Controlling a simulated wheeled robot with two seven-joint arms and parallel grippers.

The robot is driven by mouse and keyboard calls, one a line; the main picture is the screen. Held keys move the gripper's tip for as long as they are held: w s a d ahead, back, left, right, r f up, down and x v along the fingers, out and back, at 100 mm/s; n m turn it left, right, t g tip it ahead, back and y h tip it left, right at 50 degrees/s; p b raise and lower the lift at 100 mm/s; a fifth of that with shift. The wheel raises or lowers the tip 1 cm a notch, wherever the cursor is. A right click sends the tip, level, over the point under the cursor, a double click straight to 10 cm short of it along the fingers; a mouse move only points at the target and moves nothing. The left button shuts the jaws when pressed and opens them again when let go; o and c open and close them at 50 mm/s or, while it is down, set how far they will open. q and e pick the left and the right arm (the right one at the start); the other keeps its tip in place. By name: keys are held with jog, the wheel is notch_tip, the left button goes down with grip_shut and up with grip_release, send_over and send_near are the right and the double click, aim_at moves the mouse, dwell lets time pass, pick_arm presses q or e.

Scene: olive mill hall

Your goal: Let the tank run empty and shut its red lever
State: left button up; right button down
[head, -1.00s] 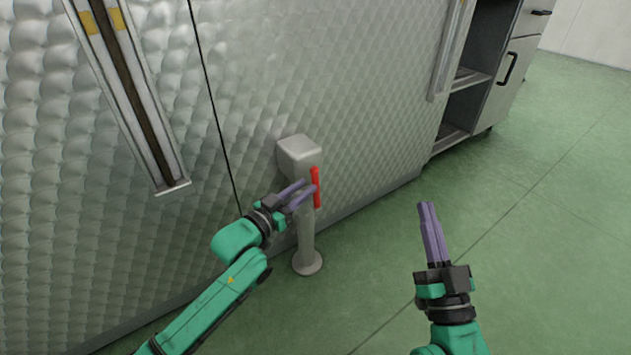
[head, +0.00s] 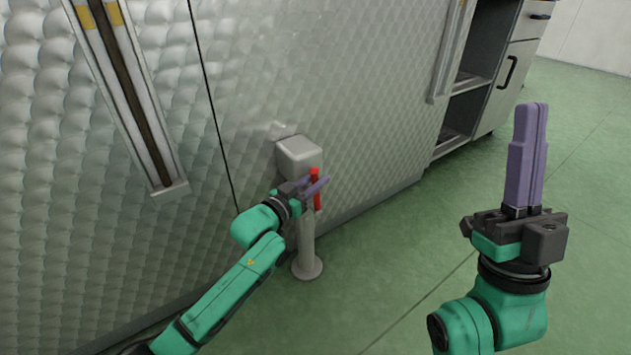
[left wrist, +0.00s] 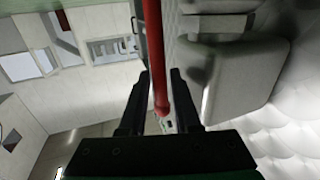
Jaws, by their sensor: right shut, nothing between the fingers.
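The tank's quilted metal wall (head: 330,90) fills the left and middle of the head view. A grey box (head: 298,152) sits on it above a grey upright pipe (head: 306,240). The red lever (head: 314,173) stands about upright at the box's right side, partly hidden by my left gripper (head: 317,182). In the left wrist view the lever (left wrist: 156,60) runs between the two open fingers, with a small gap seen on each side. My right gripper (head: 527,155) is shut and empty, pointing up, away from the tank.
A metal channel with a dark brown strip (head: 135,100) runs down the wall at the left. A grey cabinet (head: 505,85) with open shelves stands at the back right. The green floor (head: 400,240) is clear between the tank and my right arm.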

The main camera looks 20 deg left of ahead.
pick_arm(q)
grip_shut()
dwell(1.4)
